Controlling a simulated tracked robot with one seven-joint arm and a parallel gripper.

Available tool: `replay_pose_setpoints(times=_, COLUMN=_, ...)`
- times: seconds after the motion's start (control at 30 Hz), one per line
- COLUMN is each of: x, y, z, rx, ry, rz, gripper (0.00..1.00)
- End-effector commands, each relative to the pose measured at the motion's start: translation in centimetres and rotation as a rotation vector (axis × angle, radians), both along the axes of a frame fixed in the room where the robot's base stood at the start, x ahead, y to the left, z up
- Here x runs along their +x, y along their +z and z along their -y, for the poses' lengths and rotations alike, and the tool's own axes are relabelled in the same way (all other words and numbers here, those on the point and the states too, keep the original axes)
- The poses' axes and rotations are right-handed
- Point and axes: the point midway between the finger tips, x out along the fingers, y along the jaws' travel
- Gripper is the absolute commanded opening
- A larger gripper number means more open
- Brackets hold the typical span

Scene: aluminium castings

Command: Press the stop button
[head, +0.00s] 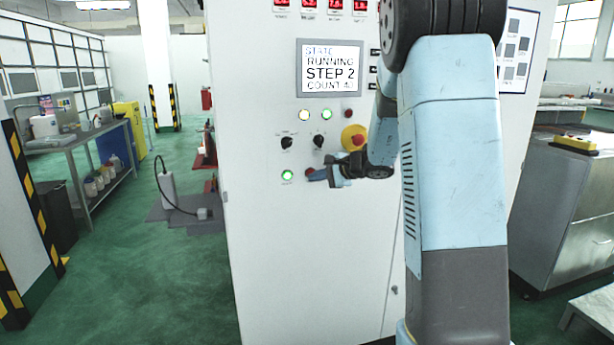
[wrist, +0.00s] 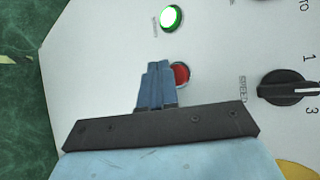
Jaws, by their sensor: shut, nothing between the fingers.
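A red button (head: 309,171), which appears to be the stop button, is on the white cabinet front (head: 300,240), right of a lit green button (head: 288,175). In the wrist view the red button (wrist: 183,73) is partly hidden behind my fingers, and the green button (wrist: 172,18) is clear above it. My gripper (head: 317,175) is shut and empty, with its blue fingertips (wrist: 158,68) over or right beside the red button. I cannot tell whether they touch it. The screen (head: 330,68) reads RUNNING, STEP 2.
A yellow-backed red mushroom button (head: 353,138) is close above my wrist. Two black knobs (head: 287,143) sit above the buttons; one knob (wrist: 290,88) is right of my fingers in the wrist view. Green floor (head: 130,270) is open to the left.

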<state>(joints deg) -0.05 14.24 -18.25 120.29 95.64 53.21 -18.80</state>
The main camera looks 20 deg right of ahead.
Motion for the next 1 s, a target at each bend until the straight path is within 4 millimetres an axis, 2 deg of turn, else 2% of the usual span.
replay_pose_setpoints(times=0.3, x=0.77, y=0.16, z=0.06, rx=-0.001, ry=-0.001, rz=0.000, gripper=0.00)
replay_pose_setpoints(times=1.0, x=1.07, y=0.14, z=0.06, rx=-0.001, ry=-0.001, rz=0.000, gripper=0.00)
